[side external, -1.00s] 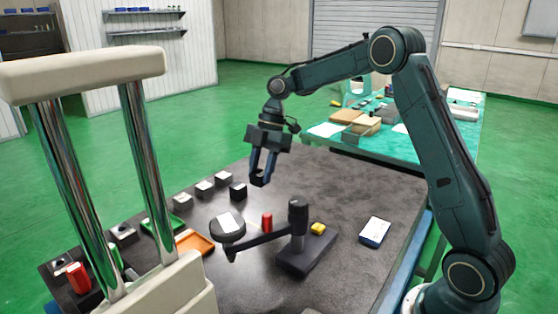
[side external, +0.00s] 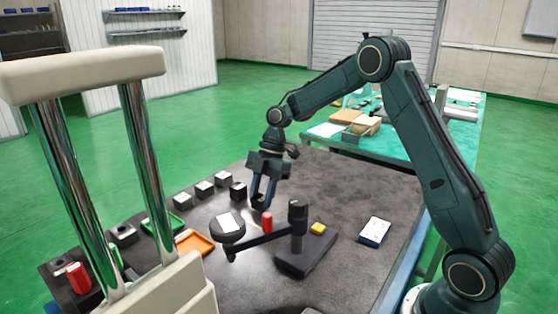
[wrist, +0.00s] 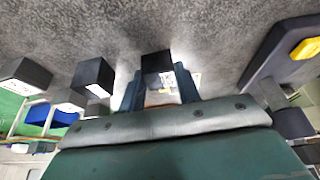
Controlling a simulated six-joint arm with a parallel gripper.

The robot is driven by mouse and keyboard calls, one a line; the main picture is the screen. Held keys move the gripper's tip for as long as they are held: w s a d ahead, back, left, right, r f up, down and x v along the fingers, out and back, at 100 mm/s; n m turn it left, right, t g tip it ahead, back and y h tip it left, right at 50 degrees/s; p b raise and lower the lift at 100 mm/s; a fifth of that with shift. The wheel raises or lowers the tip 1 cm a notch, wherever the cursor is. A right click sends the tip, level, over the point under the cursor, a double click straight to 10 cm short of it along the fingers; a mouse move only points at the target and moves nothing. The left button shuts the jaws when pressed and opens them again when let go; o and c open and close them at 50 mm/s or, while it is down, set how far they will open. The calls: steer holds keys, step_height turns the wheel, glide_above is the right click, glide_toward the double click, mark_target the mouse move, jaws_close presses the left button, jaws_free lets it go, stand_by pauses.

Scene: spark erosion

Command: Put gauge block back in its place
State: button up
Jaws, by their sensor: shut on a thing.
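My gripper (side external: 259,201) is shut on a small dark block, which looks like the gauge block (wrist: 157,63). It holds the block low over the dark table, behind the red cylinder (side external: 267,222) in the side view. In the wrist view the block shows as a black shape between the fingertips. In the side view the fingers partly hide it, and I cannot tell whether it touches the table. Its place cannot be told for certain.
A row of small blocks (side external: 204,188) and a black block (side external: 238,192) stand left of my gripper. A round piece (side external: 228,228), a stand with an arm (side external: 305,255), a yellow piece (side external: 318,229) and an orange tray (side external: 194,243) are nearby. The table's back right is clear.

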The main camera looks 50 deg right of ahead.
steer(key=shift+f, duration=0.3)
steer(key=shift+f, duration=0.15)
steer(key=o, duration=1.2)
steer(key=shift+c, duration=0.2)
steer(key=v, duration=1.2)
steer(key=shift+a+r, duration=0.1)
steer(key=shift+r, duration=0.15)
